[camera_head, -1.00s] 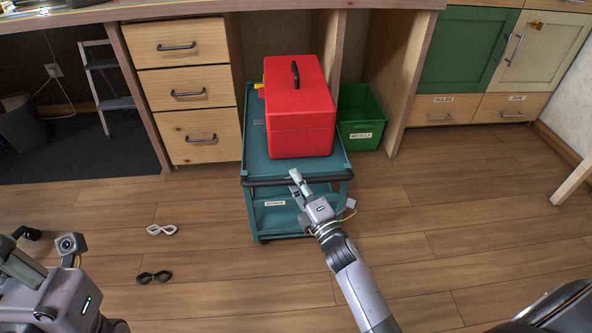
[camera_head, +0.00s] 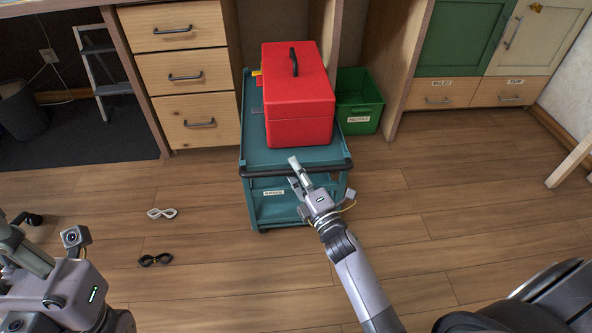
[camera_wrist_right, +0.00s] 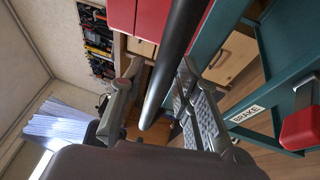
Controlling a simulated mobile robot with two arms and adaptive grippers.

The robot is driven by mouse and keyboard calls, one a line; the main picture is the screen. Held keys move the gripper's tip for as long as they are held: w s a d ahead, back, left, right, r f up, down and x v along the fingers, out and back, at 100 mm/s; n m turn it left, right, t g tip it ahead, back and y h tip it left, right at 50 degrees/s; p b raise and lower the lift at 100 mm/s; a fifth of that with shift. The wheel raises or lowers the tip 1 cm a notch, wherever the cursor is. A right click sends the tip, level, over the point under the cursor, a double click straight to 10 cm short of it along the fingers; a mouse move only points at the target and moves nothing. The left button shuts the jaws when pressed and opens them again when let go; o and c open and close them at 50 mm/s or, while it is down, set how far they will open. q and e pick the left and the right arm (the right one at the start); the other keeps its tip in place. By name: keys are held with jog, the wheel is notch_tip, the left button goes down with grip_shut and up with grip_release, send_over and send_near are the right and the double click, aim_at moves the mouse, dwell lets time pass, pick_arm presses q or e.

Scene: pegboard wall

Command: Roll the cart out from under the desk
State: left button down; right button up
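The teal cart (camera_head: 255,158) stands half out from under the desk, with a dark handle bar (camera_head: 325,169) across its front. A red toolbox (camera_head: 300,105) rests on its top tray. My right gripper (camera_head: 293,173) is at the middle of the bar, one finger above it and one below. In the right wrist view the bar (camera_wrist_right: 173,65) runs between the spread fingers, with a gap beside the left one. A "BRAKE" label (camera_wrist_right: 247,113) and red pedal (camera_wrist_right: 302,128) show on the cart. My left gripper (camera_head: 52,230) is open and empty at lower left.
Wooden drawers (camera_head: 185,78) stand left of the cart. A green recycle bin (camera_head: 358,105) is at its right, beside a desk panel (camera_head: 405,70). White goggles (camera_head: 162,213) and dark goggles (camera_head: 155,260) lie on the floor at left.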

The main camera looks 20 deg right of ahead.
jog(key=shift+o, duration=0.2)
jog(key=v, duration=1.2)
